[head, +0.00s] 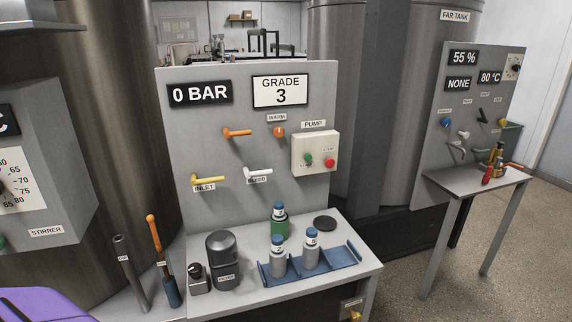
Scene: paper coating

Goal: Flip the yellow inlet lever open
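The yellow inlet lever (210,179) is on the lower left of the grey upright panel (206,142). Its bar lies about level, with a thicker round end at the left. The INLET label (204,188) sits just under it. Nothing covers the lever in the head view. Neither of my grippers shows in this view.
A white lever (259,171) is to the right and an orange lever (237,133) above. The pump box (315,152) is further right.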

